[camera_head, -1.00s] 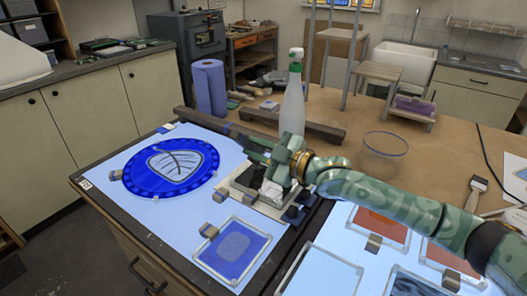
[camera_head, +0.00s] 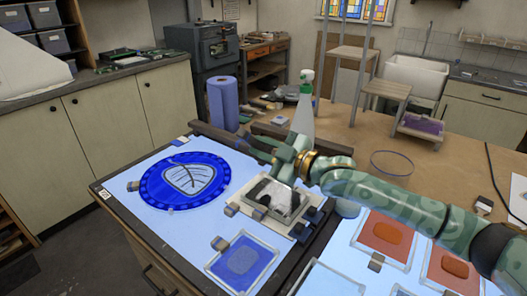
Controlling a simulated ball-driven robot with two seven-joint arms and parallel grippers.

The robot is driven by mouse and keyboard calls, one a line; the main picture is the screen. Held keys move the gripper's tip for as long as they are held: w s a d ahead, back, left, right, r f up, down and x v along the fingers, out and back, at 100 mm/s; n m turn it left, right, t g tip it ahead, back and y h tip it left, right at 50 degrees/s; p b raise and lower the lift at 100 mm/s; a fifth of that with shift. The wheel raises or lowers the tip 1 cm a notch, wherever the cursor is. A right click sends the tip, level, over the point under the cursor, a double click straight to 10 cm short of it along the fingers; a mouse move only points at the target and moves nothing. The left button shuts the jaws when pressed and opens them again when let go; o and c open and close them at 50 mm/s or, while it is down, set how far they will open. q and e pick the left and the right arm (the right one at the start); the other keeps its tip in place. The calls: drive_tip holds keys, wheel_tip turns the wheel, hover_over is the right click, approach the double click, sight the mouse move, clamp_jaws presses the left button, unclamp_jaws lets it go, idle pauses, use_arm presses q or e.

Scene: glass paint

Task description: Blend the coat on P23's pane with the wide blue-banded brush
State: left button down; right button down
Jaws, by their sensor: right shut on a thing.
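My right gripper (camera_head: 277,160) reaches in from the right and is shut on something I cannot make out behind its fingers. It is above the far edge of a small pane (camera_head: 291,208) with a patchy black and white coat, which lies on a pale board with dark blocks at its side. I cannot read a P23 label on any pane. No blue band shows on any brush, so I cannot pick out the wide blue-banded brush. My left gripper is not in view.
A spray bottle (camera_head: 303,112) stands just behind my right gripper, with a blue roll (camera_head: 222,105) to its left. A round blue leaf panel (camera_head: 153,188) and a blue pane (camera_head: 222,262) lie on the light table.

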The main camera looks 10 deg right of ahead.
drive_tip(key=shift+f, duration=0.1)
idle(0.4)
wheel_tip(320, 180, down, 4)
drive_tip(key=shift+b, duration=0.65)
idle(0.3)
drive_tip(key=shift+p, duration=0.3)
